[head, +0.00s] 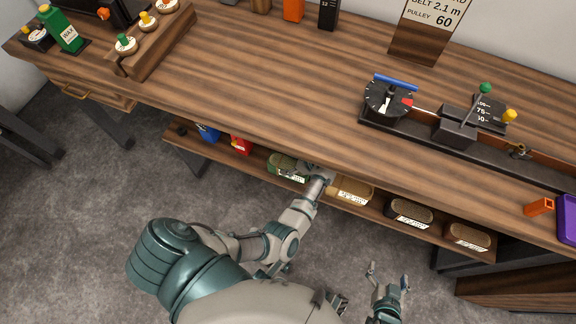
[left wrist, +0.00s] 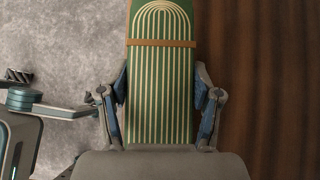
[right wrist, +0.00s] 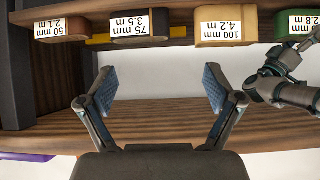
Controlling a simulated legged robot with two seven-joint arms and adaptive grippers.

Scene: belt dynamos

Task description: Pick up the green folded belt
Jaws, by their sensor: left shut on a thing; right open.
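The green folded belt (left wrist: 160,90) fills the middle of the left wrist view, with pale stripes and a brown band around it. My left gripper (left wrist: 161,95) is shut on it, one blue-padded finger on each side. In the head view the green belt (head: 287,167) is at the lower shelf under the bench top, with my left gripper (head: 318,172) at its right end. My right gripper (head: 388,276) is open and empty in front of the shelf. In the right wrist view its fingers (right wrist: 158,90) are spread with nothing between them.
On the lower shelf (right wrist: 160,112) sit a tan belt (head: 351,190) marked 100 mm, a dark belt (head: 410,212) marked 75 mm and a brown belt (head: 468,236) marked 50 mm. Red (head: 241,143) and blue (head: 208,132) items sit left. The bench top (head: 250,80) overhangs the shelf.

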